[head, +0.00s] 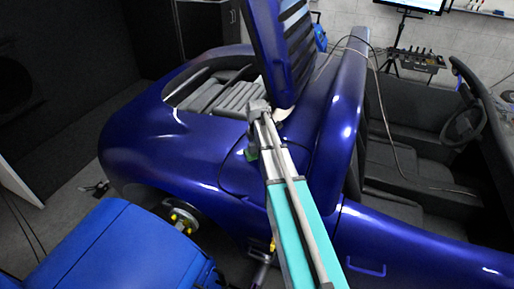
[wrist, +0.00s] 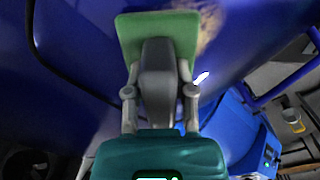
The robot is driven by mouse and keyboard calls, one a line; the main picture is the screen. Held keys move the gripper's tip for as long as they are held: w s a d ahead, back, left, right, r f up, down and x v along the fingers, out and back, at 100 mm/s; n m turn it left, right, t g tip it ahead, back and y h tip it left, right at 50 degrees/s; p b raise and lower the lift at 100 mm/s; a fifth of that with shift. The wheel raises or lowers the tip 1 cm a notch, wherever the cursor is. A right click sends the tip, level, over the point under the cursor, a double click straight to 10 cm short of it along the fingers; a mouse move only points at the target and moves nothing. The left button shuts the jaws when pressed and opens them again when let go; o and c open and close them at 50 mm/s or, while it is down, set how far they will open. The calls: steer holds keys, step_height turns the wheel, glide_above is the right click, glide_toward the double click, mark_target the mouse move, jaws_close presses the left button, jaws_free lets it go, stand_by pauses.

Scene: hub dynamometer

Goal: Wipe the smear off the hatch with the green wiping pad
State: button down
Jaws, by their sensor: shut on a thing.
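My gripper (wrist: 159,92) is shut on the grey handle of the green wiping pad (wrist: 132,38). In the head view a small part of the pad (head: 251,154) shows beside the arm, close to the car's blue flank. In the wrist view the pad lies flat-on against or just above the glossy blue hatch (wrist: 85,40); I cannot tell whether it touches. A tan-brown smear (wrist: 209,20) shows at the pad's upper right edge, and the pad may hide part of it. A dark curved seam runs left of the pad. My arm hides much of this area in the head view.
The blue car body fills the middle, with a raised rear lid (head: 283,50) standing above my gripper. The open cabin with grey seats (head: 400,150) is at right. A blue covered box (head: 115,250) stands at lower left, near an exposed wheel hub (head: 182,219).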

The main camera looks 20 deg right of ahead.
steer(key=shift+s+d, duration=0.1)
steer(key=shift+s+d+f, duration=0.1)
steer(key=shift+s+d, duration=1.05)
steer(key=shift+s, duration=0.05)
steer(key=shift+s+d, duration=0.1)
steer(key=shift+d, duration=0.05)
steer(key=shift+s+d, duration=1.05)
steer(key=shift+d, duration=0.15)
steer(key=shift+r, duration=0.2)
steer(key=shift+s+a+r+p, duration=0.1)
steer(key=shift+a+r+p, duration=0.05)
steer(key=shift+r+p, duration=2.75)
